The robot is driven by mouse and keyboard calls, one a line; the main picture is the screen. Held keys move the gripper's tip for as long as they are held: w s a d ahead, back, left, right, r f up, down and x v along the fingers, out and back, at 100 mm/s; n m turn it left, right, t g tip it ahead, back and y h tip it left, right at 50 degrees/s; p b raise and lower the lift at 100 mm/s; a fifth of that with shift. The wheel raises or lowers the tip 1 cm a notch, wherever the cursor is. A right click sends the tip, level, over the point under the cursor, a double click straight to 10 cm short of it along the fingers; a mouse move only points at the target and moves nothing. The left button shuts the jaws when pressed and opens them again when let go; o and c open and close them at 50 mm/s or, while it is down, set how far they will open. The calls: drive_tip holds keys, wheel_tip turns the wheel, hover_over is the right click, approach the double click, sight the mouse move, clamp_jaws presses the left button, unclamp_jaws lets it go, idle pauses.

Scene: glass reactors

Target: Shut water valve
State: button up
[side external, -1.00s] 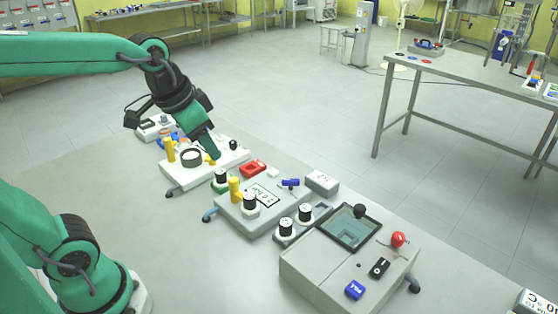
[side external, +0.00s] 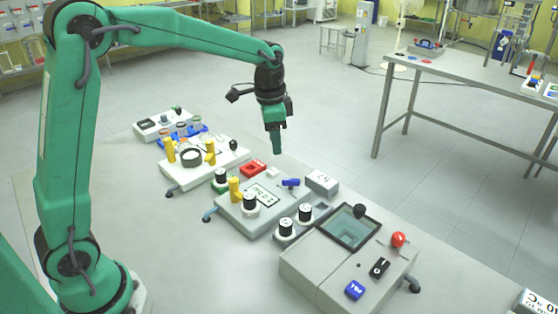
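No readable label marks the water valve, so I cannot tell for certain which control it is. A small blue handle (side external: 290,183) sits on the back edge of the grey unit with a display (side external: 262,195). Yellow upright handles stand on the white unit, at its left (side external: 169,150) and right (side external: 210,152), and another yellow handle (side external: 235,189) stands on the grey unit. My gripper (side external: 277,153) points down in the air, above and behind the blue handle in the picture, apart from it. It appears to hold nothing; its fingertips are too small to judge.
Black knobs (side external: 286,227) and a red block (side external: 253,169) stand around the display unit. A larger grey box (side external: 340,275) at front right has a dark window, a red knob (side external: 398,239) and a blue button (side external: 355,289). The bench left of the units is bare.

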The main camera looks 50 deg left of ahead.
drive_tip(key=m+g, duration=0.1)
drive_tip(key=m, duration=0.1)
hover_over(289, 179)
wheel_tip(289, 179, down, 7)
drive_tip(key=shift+r, duration=0.15)
drive_tip(key=shift+f, duration=3.9)
drive_tip(key=shift+d, duration=0.1)
clamp_jaws()
